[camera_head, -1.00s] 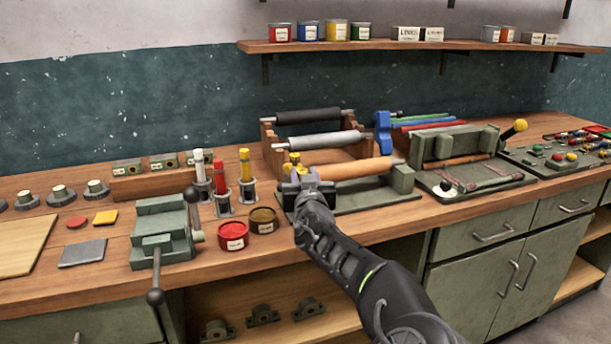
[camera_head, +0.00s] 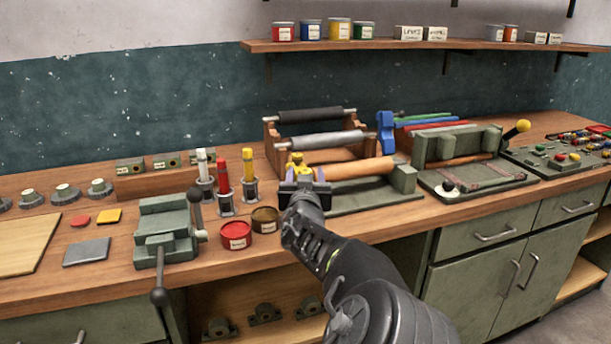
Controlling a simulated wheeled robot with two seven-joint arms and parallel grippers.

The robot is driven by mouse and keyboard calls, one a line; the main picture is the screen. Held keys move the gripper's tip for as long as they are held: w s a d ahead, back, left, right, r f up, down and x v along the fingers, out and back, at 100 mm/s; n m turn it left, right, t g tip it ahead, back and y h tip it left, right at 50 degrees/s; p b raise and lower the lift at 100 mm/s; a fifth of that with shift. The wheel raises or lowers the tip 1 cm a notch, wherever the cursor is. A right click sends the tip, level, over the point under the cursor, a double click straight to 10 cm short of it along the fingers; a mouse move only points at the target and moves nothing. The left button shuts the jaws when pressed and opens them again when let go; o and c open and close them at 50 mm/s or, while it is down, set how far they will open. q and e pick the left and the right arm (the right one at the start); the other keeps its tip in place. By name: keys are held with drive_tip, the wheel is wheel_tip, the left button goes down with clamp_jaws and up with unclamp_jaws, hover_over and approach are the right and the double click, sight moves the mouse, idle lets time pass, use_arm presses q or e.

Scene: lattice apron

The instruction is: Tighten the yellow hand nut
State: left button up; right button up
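The yellow hand nut (camera_head: 297,159) sits at the left end of the green fixture that carries an orange-brown roller (camera_head: 360,169), in the middle of the bench. Yellow shows above and between the fingers. The gripper hides the lower part of the nut, and I cannot tell whether the fingers touch it.
Yellow, red and white markers (camera_head: 222,176) stand in holders left of the gripper. A red tin (camera_head: 235,236) and a brown tin (camera_head: 265,219) stand near the front edge. A green vice (camera_head: 165,228) is further left. Wooden-framed rollers (camera_head: 310,115) stand behind.

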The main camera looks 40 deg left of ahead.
use_arm(q)
drive_tip(key=v, duration=0.8)
drive_tip(key=shift+f, duration=0.1)
idle(0.4)
